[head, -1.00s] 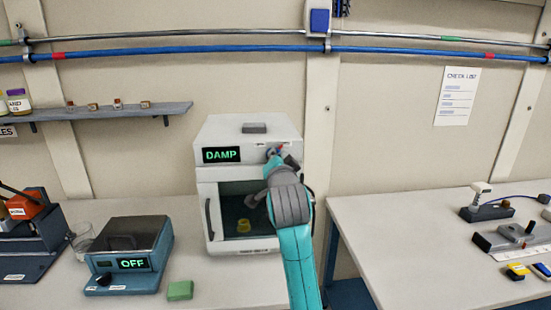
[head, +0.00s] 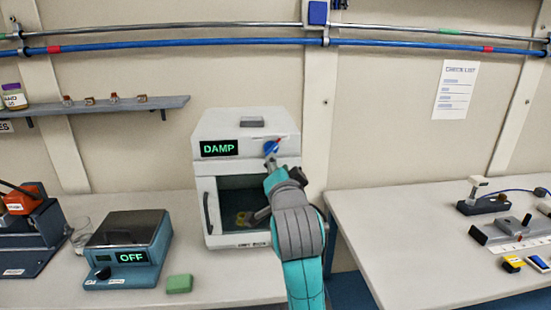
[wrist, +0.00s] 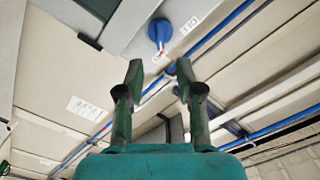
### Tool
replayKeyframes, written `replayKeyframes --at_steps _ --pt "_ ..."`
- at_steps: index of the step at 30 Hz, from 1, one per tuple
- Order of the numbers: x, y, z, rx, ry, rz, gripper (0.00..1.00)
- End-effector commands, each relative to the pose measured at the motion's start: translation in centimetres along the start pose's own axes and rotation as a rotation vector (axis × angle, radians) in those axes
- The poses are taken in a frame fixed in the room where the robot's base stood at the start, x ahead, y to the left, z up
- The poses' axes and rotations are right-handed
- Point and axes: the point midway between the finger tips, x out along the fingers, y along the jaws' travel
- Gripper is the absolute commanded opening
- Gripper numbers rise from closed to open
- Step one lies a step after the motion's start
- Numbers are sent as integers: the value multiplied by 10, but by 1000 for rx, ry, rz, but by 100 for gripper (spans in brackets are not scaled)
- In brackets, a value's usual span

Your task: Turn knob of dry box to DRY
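The dry box (head: 268,128) is a white cabinet on the left bench, and its display (head: 219,148) reads DAMP in green. Its blue knob (head: 271,147) is at the upper right of the front, and it shows whole in the wrist view (wrist: 160,33). A small red mark shows on the knob's lower edge there, with small labels beside and below it that I cannot read surely. My gripper (wrist: 155,75) is open and empty, its fingertips apart and short of the knob. In the head view my gripper (head: 271,164) is just below the knob, its fingers partly hidden.
The box's dark window (head: 240,197) has a small yellow item behind it and a handle at left. A gap separates the benches.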

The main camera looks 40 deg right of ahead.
Motion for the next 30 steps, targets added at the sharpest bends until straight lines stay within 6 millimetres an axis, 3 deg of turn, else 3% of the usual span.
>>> replayKeyframes --at_steps 3,8,26,30 --pt "-16 0 1 -1 -1 -1 36" --pt "-26 0 0 -1 1 -1 36" --pt "-27 0 0 -1 0 0 36" --pt "-29 7 11 -22 -14 -2 36"
